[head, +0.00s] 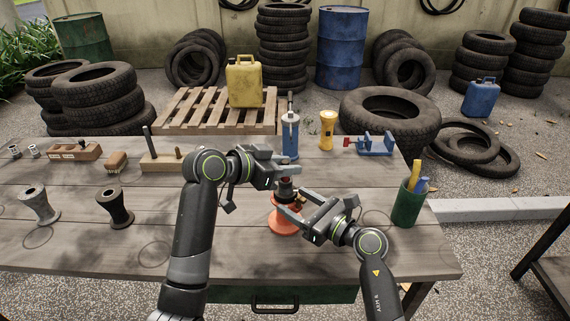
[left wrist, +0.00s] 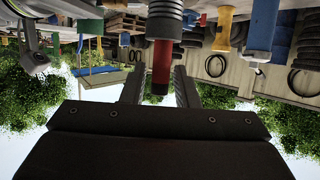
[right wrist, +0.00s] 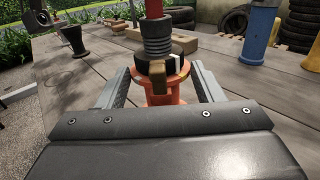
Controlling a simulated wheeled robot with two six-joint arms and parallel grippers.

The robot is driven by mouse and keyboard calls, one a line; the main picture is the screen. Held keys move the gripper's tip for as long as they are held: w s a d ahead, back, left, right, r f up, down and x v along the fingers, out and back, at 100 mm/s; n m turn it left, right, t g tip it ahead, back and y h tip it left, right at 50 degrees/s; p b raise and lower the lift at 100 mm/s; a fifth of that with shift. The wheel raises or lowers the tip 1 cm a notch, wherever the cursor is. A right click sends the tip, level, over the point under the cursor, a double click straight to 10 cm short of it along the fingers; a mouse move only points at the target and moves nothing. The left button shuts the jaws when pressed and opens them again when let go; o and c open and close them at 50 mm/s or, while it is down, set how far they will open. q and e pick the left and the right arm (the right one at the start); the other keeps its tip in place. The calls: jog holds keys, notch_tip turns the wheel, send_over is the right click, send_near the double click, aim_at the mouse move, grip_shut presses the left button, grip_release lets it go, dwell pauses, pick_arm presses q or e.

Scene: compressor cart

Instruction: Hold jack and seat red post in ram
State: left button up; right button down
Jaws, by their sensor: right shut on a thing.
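The jack (head: 283,222) stands upright on the bench, with an orange flared base and a dark ribbed ram, also seen in the right wrist view (right wrist: 155,45). My right gripper (head: 291,204) is shut on the jack's dark collar (right wrist: 150,68) from the right. The red post (left wrist: 161,65) is upright at the top of the ram and in line with it; the left wrist picture is upside down. How deep it sits is hidden. My left gripper (head: 288,173) is around the post, its fingers apart with gaps on both sides. In the head view the left gripper mostly hides the post.
A blue vise (head: 375,145) and a green cup (head: 408,205) are right. The front bench (head: 100,250) is largely clear.

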pick_arm(q)
jog(key=shift+o, duration=0.8)
jog(key=shift+r, duration=0.1)
jog(key=shift+r, duration=0.1)
jog(key=v, duration=1.2)
pick_arm(e)
jog(key=shift+c, duration=1.5)
grip_release()
